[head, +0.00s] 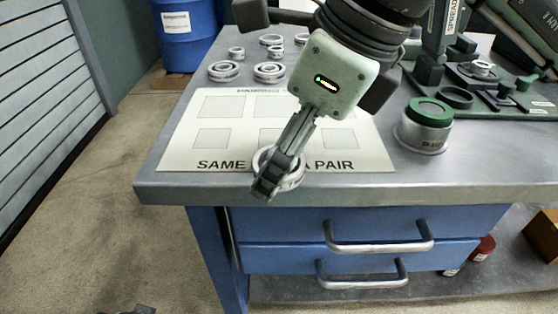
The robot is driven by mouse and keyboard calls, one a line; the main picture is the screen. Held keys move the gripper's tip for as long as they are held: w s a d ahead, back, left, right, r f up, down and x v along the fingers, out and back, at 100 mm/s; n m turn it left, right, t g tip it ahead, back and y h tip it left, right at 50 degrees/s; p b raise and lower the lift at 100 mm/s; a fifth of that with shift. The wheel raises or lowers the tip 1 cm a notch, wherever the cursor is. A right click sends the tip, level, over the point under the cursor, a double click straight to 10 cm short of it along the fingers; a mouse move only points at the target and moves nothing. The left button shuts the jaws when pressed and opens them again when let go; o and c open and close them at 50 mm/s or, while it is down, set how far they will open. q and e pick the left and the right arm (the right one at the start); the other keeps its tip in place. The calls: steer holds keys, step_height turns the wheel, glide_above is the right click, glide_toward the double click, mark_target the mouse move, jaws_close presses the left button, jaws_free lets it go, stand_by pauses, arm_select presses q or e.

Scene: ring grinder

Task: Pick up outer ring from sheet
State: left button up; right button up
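A silver outer ring (296,177) lies at the front edge of the white printed sheet (180,150), over the lettering "SAME … A PAIR", partly overhanging the sheet's edge. My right gripper (269,184) reaches down from above, and its dark fingers cross in front of the ring and cover its left and middle part. The fingers are seen nearly edge-on, so I cannot tell whether they grip the ring's wall. A small dark piece at the bottom left edge (140,310) may be my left gripper; its state does not show.
Several metal rings (270,71) stand behind the sheet. To the right are a metal cup with a green rim (424,127) and a dark green fixture plate (500,100). The grey table's front edge (350,192) is close to the ring, with blue drawers (350,240) below.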

steer(key=c, duration=1.3)
